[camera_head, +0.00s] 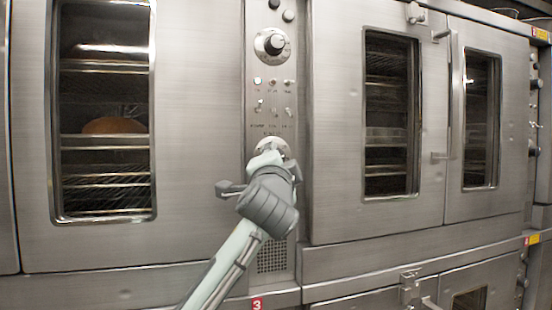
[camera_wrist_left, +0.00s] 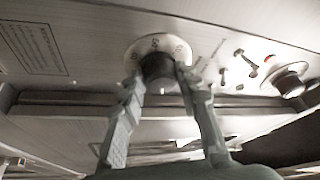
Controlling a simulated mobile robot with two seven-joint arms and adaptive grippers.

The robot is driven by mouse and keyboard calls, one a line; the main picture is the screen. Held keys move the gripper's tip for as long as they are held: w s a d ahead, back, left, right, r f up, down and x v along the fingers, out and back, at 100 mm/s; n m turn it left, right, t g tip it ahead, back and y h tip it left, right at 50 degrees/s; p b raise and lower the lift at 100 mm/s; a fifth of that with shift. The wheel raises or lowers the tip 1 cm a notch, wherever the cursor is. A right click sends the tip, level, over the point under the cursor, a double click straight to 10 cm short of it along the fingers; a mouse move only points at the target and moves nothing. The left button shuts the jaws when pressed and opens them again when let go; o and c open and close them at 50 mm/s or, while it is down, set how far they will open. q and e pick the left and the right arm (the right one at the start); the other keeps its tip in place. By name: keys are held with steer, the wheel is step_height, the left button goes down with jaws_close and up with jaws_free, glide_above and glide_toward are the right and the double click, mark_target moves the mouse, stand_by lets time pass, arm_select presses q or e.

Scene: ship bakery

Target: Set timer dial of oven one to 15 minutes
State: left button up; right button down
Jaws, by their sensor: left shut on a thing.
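The timer dial shows in the left wrist view as a black knob (camera_wrist_left: 157,69) on a pale round scale plate (camera_wrist_left: 148,46) with printed numbers. The numbers are too blurred to read. My left gripper (camera_wrist_left: 159,82) has one finger on each side of the knob and is shut on it. In the head view my left gripper (camera_head: 267,160) reaches the lower part of the control panel (camera_head: 290,105). It hides the knob there, and only the upper rim of the scale plate (camera_head: 273,143) shows. My right gripper is in neither view.
A larger black dial (camera_head: 273,43) sits higher on the panel, with several small switches (camera_head: 273,96) below it. Oven doors with windows (camera_head: 104,110) (camera_head: 391,115) flank the panel. A door handle (camera_head: 441,156) sticks out at the right. A red label 3 (camera_head: 257,304) is at the bottom.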

arm_select(q)
steer(key=shift+a+r, duration=0.15)
steer(key=shift+r, duration=0.05)
stand_by(0.3)
steer(key=o, duration=1.1)
steer(key=shift+f, duration=0.1)
steer(key=s, duration=0.4)
steer(key=s+f, duration=0.1)
steer(key=s, duration=0.2)
steer(key=s+f, duration=0.1)
steer(key=s, duration=0.3)
steer(key=shift+s+a+f, duration=0.15)
steer(key=shift+s+f, duration=0.05)
steer(key=shift+s, duration=0.15)
